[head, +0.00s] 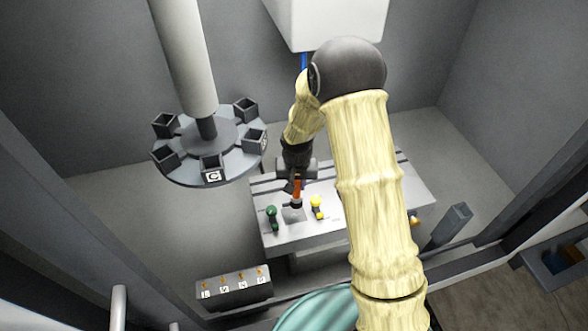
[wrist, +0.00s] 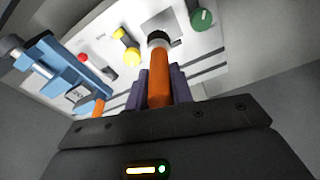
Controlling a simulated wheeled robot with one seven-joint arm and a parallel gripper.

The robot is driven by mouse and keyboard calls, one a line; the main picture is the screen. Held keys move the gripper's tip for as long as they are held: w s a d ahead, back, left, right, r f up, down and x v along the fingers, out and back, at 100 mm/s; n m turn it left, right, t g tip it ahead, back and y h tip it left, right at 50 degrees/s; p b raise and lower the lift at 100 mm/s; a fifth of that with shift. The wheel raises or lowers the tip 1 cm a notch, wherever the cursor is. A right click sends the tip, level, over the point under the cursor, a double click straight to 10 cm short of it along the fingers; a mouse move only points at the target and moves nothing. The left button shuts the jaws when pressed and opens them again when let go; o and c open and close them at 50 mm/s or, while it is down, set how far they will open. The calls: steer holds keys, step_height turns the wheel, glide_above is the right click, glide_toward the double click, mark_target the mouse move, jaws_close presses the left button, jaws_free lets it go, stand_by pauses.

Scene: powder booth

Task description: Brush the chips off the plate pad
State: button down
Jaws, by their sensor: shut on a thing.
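My gripper (head: 295,184) is shut on an orange-handled brush (head: 297,190) above the pale worktable. A grey square plate pad (wrist: 176,24) lies just beyond the brush head there. In the head view the pad (head: 291,215) shows just below the brush tip. I cannot tell whether the brush touches it. No chips can be made out at this size.
A green knob (head: 271,212) and a yellow knob (head: 317,202) flank the pad on the worktable (head: 290,240). A round carousel with several dark cups (head: 212,165) hangs at left. A blue fixture (wrist: 65,75) is at left in the wrist view. A labelled rack (head: 234,288) stands in front.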

mark_target(296, 198)
steer(key=shift+a, duration=0.1)
steer(key=shift+s+a, duration=0.2)
steer(key=shift+s, duration=0.35)
steer(key=shift+w+d+f+b, duration=0.15)
steer(key=shift+f+b, duration=0.85)
steer(key=shift+f, duration=0.5)
steer(key=shift+w+a+f+b, duration=0.1)
steer(key=shift+f+b, duration=0.9)
steer(key=shift+f, duration=0.5)
steer(key=shift+w+d, duration=0.1)
steer(key=shift+w, duration=0.05)
steer(key=shift+a+f, duration=0.1)
steer(key=shift+a, duration=0.1)
steer(key=shift+d+f, duration=0.2)
steer(key=shift+d, duration=0.05)
steer(key=shift+s+f+b, duration=0.1)
steer(key=shift+s+b, duration=0.1)
steer(key=shift+b, duration=0.2)
